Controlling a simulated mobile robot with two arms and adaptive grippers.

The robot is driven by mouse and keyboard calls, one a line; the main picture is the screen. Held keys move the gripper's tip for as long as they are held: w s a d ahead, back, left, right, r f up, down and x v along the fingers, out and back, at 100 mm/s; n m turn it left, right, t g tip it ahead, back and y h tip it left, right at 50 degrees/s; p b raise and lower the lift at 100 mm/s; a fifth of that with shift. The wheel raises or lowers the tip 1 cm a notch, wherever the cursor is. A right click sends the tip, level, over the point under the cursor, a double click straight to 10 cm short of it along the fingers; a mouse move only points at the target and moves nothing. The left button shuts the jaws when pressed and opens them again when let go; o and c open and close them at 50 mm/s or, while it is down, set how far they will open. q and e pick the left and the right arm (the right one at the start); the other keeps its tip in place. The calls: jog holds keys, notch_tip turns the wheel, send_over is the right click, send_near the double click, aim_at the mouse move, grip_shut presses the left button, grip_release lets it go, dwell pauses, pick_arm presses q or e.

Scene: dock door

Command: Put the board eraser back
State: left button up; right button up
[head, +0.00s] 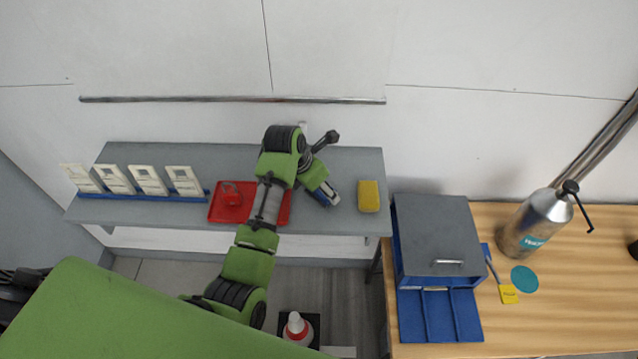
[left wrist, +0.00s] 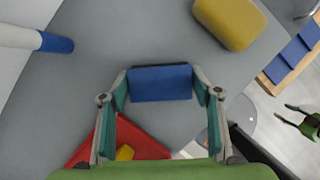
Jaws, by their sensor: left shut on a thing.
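The board eraser, a blue block with a dark strip along its far side, is held crosswise between my left gripper's fingertips in the left wrist view (left wrist: 160,84). In the head view my left gripper (head: 328,193) is over the right half of the grey shelf (head: 352,212), between a red tray (head: 222,213) and a yellow block (head: 369,196). It is shut on the eraser, which is mostly hidden there. I cannot tell whether the eraser touches the shelf.
White cards stand in a blue rack (head: 150,195) at the shelf's left. A white cylinder with a blue end (left wrist: 50,42) lies near the wall. A metal rail (head: 230,99) runs above. Right of the shelf, a wooden bench (head: 560,315) bears a grey-lidded box (head: 437,232) and a metal bottle (head: 535,222).

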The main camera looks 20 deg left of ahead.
pick_arm(q)
jog(key=o, duration=0.7)
jog(key=shift+s+d+f, duration=0.1)
jog(key=shift+s+d, duration=0.05)
jog(key=shift+s, duration=0.15)
jog(key=shift+o, duration=1.4)
jog(key=shift+s+d, duration=0.15)
jog(key=shift+d, duration=0.1)
jog(key=shift+d+r, duration=0.2)
jog(key=shift+a, duration=0.3)
jog(key=shift+a+r, duration=0.1)
jog(key=shift+r, duration=0.1)
jog(key=b+v, duration=0.2)
jog(key=v, duration=0.9)
jog(key=shift+r+b, duration=0.3)
jog(key=shift+b, duration=0.1)
pick_arm(e)
jog(key=shift+s+f, duration=0.2)
jog(key=shift+f, duration=0.55)
jog(key=shift+s+f, duration=0.2)
jog(key=shift+f, duration=0.55)
